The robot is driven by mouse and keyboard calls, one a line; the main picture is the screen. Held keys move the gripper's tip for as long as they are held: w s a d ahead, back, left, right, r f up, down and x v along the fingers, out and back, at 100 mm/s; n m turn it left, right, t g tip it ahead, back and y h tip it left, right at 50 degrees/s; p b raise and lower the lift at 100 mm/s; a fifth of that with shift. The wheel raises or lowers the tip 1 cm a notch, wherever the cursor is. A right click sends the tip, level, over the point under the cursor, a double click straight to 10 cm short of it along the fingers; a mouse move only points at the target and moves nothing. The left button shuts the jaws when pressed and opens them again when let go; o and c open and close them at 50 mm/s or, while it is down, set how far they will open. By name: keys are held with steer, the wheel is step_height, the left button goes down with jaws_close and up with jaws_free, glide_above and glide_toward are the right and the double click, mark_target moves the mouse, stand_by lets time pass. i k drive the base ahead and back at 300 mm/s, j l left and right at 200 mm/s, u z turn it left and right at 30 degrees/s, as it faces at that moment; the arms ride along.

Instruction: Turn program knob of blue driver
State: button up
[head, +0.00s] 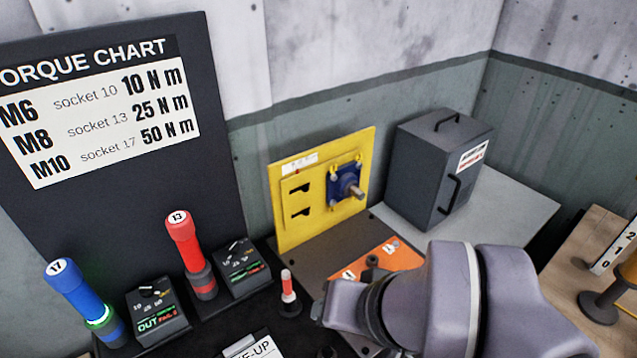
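The blue driver (79,293) stands at the far left, with a round "17" label on top and a glowing green ring low on its body. A dark controller box (163,319) stands just right of it, reading "OUT" in green with red text beside it. Its small dark program knob (147,291) sits on the sloped top face among printed numbers; its exact setting is too small to read. My arm enters from the lower right, and its wrist ends well right of this box. My gripper's fingers do not show.
A red driver (190,250) labelled "13" and a second controller box (242,262) stand to the right. A small red-and-white bottle-like item (288,292) stands between the boxes and my arm. A yellow panel (325,165) and a grey cabinet (440,165) stand farther back.

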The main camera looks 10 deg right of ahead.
mark_target(146, 289)
steer(key=u, duration=1.45)
